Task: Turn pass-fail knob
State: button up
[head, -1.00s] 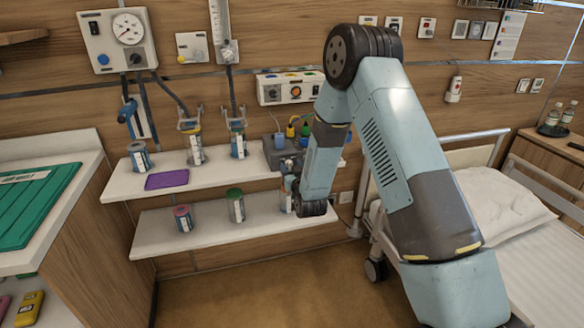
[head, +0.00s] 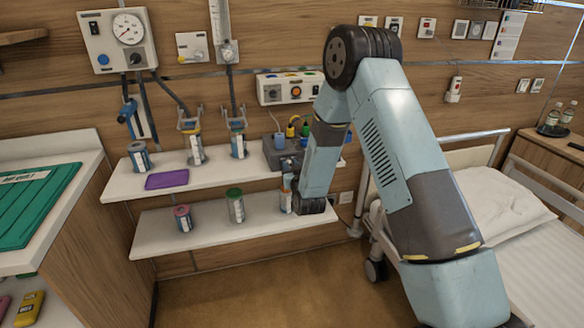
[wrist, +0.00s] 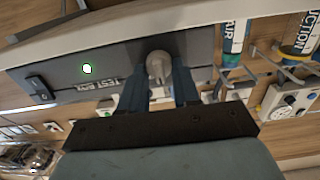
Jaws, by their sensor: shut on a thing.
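The grey test box (head: 277,156) stands at the right end of the upper wall shelf, partly behind my arm. My gripper is shut on the knob. The knob's pointer and its setting cannot be made out. In the head view my forearm hides most of the gripper and the knob.
Colored plugs with cables stand on top of the box. The upper shelf (head: 215,180) holds several canisters and a purple pad (head: 167,179). The lower shelf (head: 160,245) below holds several jars, one close to my wrist. A bed (head: 500,205) stands at the right.

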jog(key=shift+d+m, duration=0.1)
jog(key=shift+m, duration=0.2)
jog(key=m, duration=0.8)
jog(key=shift+w+d+f, duration=0.1)
jog(key=shift+d+f, duration=0.05)
jog(key=shift+d, duration=0.15)
jog(key=shift+d+m, duration=0.1)
jog(key=shift+m, duration=0.2)
jog(key=o, duration=1)
jog(key=v, duration=1.3)
jog(key=shift+s, duration=0.35)
